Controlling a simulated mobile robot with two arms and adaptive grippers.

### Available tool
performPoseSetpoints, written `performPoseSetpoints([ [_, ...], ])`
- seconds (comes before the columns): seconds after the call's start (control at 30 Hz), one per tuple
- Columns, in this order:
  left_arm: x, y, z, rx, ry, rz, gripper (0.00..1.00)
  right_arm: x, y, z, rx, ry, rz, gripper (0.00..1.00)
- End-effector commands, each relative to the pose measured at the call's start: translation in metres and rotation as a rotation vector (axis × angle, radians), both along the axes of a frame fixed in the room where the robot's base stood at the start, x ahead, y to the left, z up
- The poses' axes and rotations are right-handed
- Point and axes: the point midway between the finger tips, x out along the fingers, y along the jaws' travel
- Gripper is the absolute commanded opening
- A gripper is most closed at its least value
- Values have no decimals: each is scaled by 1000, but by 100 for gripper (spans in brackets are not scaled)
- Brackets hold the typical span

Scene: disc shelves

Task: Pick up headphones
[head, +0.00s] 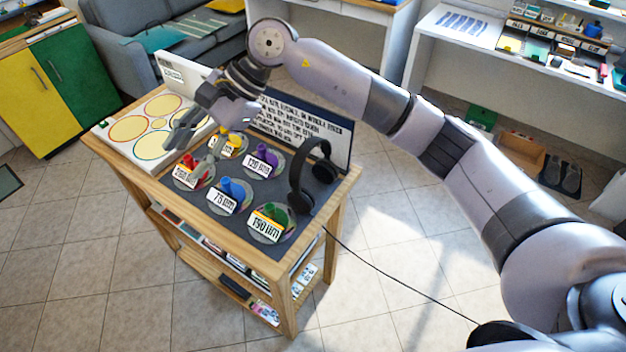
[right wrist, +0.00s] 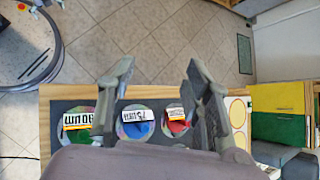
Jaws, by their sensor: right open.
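Black headphones (head: 316,177) stand at the right end of a small wooden table, on its dark mat, in the head view. My right gripper (head: 192,146) is open and empty above the left part of the table, near the red-marked disc. It is well to the left of the headphones and apart from them. In the right wrist view my open right gripper (right wrist: 160,85) points over the table edge and floor. The headphones do not show in the right wrist view. My left gripper is not in view.
Several labelled discs with coloured pegs, such as the green one (head: 269,222), lie on the dark mat (head: 239,231) beside the headphones. A white board with yellow circles (head: 128,129) lies at the left. A text panel (head: 300,128) stands behind. A black cable (head: 400,286) crosses the floor.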

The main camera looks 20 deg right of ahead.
Motion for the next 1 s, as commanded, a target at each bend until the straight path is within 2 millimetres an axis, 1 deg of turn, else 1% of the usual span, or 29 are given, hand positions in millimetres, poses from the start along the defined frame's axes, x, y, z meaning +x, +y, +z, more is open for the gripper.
performPoseSetpoints([
  [0.03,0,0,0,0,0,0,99,19,-33,0,-164,-77,19,46],
  [0.07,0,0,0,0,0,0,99,28,-53,-1,-260,-110,31,46],
  [0.1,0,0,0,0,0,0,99,39,-80,2,-381,-144,44,46],
  [0.17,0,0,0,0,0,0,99,51,-117,10,-539,-175,52,46],
  [0.2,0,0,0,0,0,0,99,57,-140,17,-628,-184,53,46],
  [0.3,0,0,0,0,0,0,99,65,-182,36,-791,-190,50,46],
  [0.33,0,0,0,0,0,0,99,65,-191,40,-824,-187,48,46],
  [0.4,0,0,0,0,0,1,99,66,-205,47,-876,-182,45,46],
  [0.43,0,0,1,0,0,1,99,66,-208,47,-890,-178,46,46],
  [0.53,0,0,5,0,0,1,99,67,-214,38,-907,-173,45,46],
  [0.9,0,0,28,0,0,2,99,71,-220,-39,-902,-172,47,46],
  [1.0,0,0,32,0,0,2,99,72,-221,-55,-901,-173,45,46],
])
